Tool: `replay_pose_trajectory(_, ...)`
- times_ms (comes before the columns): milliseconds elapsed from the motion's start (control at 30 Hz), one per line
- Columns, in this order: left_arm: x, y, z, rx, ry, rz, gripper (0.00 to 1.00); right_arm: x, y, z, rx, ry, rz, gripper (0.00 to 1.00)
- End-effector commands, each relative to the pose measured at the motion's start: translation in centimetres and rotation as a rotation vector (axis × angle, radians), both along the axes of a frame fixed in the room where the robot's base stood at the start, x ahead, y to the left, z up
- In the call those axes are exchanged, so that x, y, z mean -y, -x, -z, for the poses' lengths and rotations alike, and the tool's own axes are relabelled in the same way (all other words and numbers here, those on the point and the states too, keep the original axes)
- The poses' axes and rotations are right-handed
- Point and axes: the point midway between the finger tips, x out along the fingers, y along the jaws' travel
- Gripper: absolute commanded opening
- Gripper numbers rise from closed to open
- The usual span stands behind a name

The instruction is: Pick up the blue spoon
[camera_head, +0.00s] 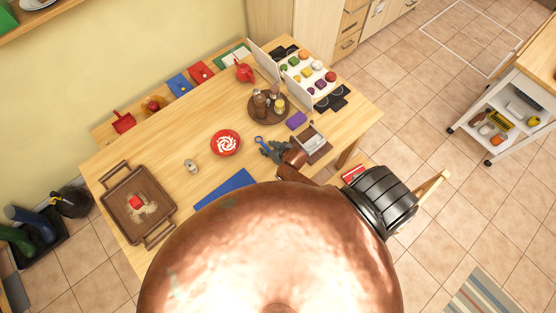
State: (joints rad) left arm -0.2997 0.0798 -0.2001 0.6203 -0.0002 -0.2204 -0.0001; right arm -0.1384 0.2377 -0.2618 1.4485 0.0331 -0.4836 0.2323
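A small blue utensil (259,139) lies on the wooden table, right of the red plate. It looks like the blue spoon, but it is too small to be sure of its shape. My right gripper (268,149), dark grey on a copper-brown wrist, is just in front of it and to its right. The fingertips are very close to the blue utensil. I cannot tell whether they touch it, or whether they are open or shut. My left gripper is not in view. My copper body hides the table's near part.
A red plate with a white swirl (225,143), a can (190,166) and a blue mat (226,188) are to the left. A brown tray (165,205) is far left. A round tray of jars (256,117), a purple block (296,120) and a metal-topped box (323,146) crowd the right.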

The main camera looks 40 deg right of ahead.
Motion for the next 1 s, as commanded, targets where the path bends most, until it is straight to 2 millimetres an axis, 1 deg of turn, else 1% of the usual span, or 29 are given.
replay_pose_trajectory(167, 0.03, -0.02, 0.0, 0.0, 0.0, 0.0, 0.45, 0.05, 0.01, -0.01, 0.001, 0.0, 0.001, 0.33)
replay_pose_trajectory(200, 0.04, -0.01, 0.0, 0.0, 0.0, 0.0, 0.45, 0.05, 0.01, -0.01, 0.001, 0.0, 0.001, 0.32)
replay_pose_trajectory(667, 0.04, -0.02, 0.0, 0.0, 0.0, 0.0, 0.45, 0.05, 0.01, -0.04, 0.001, 0.001, 0.001, 0.0)
replay_pose_trajectory(1000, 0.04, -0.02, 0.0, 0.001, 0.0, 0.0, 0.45, 0.05, 0.0, -0.07, 0.001, 0.001, 0.001, 0.0)
